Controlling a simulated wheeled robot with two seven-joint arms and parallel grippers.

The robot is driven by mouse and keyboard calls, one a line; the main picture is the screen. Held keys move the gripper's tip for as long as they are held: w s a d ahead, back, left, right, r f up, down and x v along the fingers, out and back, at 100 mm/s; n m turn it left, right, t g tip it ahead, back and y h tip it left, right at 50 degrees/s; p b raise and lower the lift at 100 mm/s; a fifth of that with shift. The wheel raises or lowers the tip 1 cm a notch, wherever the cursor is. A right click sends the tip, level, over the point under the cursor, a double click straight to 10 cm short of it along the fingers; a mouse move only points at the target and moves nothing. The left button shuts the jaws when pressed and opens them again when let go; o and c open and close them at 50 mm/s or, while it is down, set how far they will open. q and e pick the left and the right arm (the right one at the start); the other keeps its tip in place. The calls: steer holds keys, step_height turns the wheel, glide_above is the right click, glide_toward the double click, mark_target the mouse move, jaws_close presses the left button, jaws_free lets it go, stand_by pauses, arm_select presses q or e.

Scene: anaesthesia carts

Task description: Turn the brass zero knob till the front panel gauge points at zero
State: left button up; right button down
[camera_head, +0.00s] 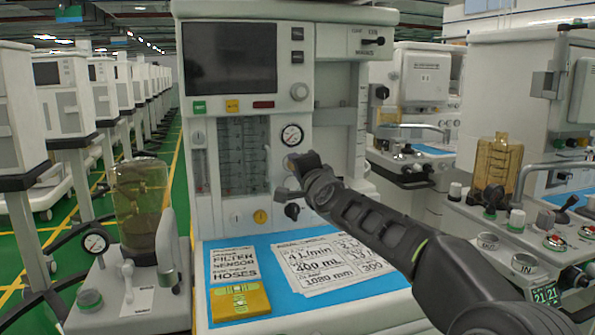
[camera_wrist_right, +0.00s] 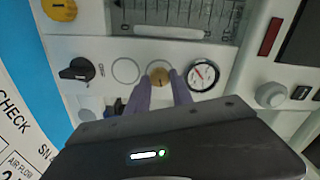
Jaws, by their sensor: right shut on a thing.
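The brass zero knob (camera_wrist_right: 158,75) is on the white front panel in the right wrist view, beside the round front panel gauge (camera_wrist_right: 203,75). My right gripper (camera_wrist_right: 160,82) has its two fingers on either side of the knob and is shut on it. The gauge has a white face and a red needle; the number it points at is too small to read. In the head view the gauge (camera_head: 292,135) shows just above my right gripper (camera_head: 291,172), which largely hides the knob. My left gripper is not in view.
A black knob (camera_wrist_right: 77,69) and a yellow knob (camera_wrist_right: 60,8) are on the same panel. Below it a blue work surface (camera_head: 255,248) bears printed sheets and a yellow block (camera_head: 240,301). A stand with a clear jar (camera_head: 139,200) is at the left.

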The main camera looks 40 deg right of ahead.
stand_by(0.3)
steer(key=c, duration=1.1)
jaws_free()
steer(key=shift+c, duration=0.2)
steer(key=v, duration=0.7)
steer(key=shift+s, duration=0.4)
steer(key=shift+a, duration=0.1)
